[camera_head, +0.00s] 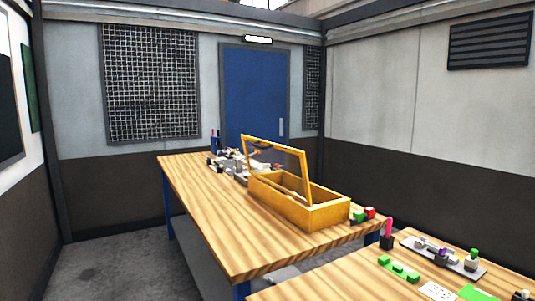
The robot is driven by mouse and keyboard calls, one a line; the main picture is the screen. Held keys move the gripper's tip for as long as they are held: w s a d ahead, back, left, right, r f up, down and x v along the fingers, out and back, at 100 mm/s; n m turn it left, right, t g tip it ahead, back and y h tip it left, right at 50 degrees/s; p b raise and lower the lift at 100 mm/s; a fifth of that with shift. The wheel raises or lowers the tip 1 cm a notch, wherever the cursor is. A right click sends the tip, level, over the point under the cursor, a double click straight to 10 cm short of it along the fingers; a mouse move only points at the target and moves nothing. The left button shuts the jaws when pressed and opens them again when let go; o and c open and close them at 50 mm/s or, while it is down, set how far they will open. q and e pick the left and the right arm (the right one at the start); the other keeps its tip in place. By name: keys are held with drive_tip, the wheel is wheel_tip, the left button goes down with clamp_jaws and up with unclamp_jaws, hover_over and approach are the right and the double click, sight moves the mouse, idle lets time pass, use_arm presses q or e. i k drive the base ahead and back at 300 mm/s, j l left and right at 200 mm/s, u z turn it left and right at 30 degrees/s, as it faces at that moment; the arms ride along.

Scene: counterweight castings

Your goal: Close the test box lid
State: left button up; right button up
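The test box (318,217) is a yellow, open-topped box on the wooden table, right of its middle. Its lid (303,164) is a yellow frame with a see-through panel. The lid stands raised and tilted above the box, so the box is open. Something thin and light lies inside the box, too small to make out. Neither of my grippers shows in the head view.
The wooden table (215,225) is clear left and in front of the box. Small parts (228,162) crowd its back end. Red and green blocks (362,214) sit right of the box. A second table (330,288) at the front right holds several small items.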

sight(308, 202)
drive_tip(key=i+j+z, duration=0.25)
drive_tip(key=z, duration=0.15)
drive_tip(key=i+j+z, duration=0.2)
drive_tip(key=j+z, duration=0.2)
drive_tip(key=i+j+z, duration=0.1)
drive_tip(key=j+z, duration=0.3)
drive_tip(key=j, duration=0.1)
